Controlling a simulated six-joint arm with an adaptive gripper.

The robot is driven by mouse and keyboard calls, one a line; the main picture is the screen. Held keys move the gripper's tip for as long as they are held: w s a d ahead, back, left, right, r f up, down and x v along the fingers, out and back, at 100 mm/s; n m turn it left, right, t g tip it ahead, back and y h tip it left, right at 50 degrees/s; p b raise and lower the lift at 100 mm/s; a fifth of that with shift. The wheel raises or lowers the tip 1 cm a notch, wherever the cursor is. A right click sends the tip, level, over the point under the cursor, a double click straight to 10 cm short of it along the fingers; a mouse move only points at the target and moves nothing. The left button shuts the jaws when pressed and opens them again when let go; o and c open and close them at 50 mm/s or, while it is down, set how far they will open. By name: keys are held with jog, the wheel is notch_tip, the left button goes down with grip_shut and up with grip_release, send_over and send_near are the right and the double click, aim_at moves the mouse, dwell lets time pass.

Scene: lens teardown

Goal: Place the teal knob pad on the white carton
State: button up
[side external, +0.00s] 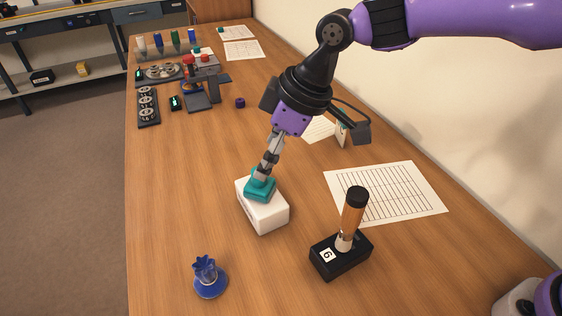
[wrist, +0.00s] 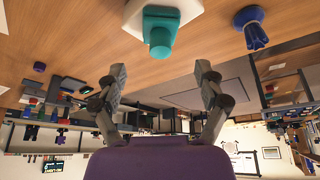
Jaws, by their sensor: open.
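The teal knob pad (side external: 260,190) sits on top of the white carton (side external: 266,214), near its far end in the side view. The pad looks level. My gripper (side external: 266,168) is right above the knob, pointing down at a tilt. In the wrist view the two fingers of my gripper (wrist: 161,72) are spread apart with nothing between them. The teal knob pad (wrist: 160,38) shows just beyond the fingertips, on the white carton (wrist: 142,8). The side view does not show clearly whether a finger touches the knob.
A printed sheet (side external: 387,190) lies behind that. Trays and tools (side external: 185,75) crowd the far end.

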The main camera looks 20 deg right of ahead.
jog(key=s+d+r+m+t+h, duration=0.1)
jog(key=s+d+r+m, duration=0.35)
jog(key=d+r, duration=0.65)
jog(key=s+d+f+m+t+h, duration=0.1)
jog(key=s+d+f+m, duration=0.1)
jog(key=s+d, duration=0.4)
jog(key=s+d+f+m+h, duration=0.1)
jog(key=s+d+f+m, duration=0.2)
jog(key=s+d, duration=0.3)
jog(key=d+m, duration=0.1)
jog(key=d, duration=0.2)
jog(key=shift+f+t+h, duration=0.3)
jog(key=shift+f+t, duration=0.05)
jog(key=shift+t, duration=0.05)
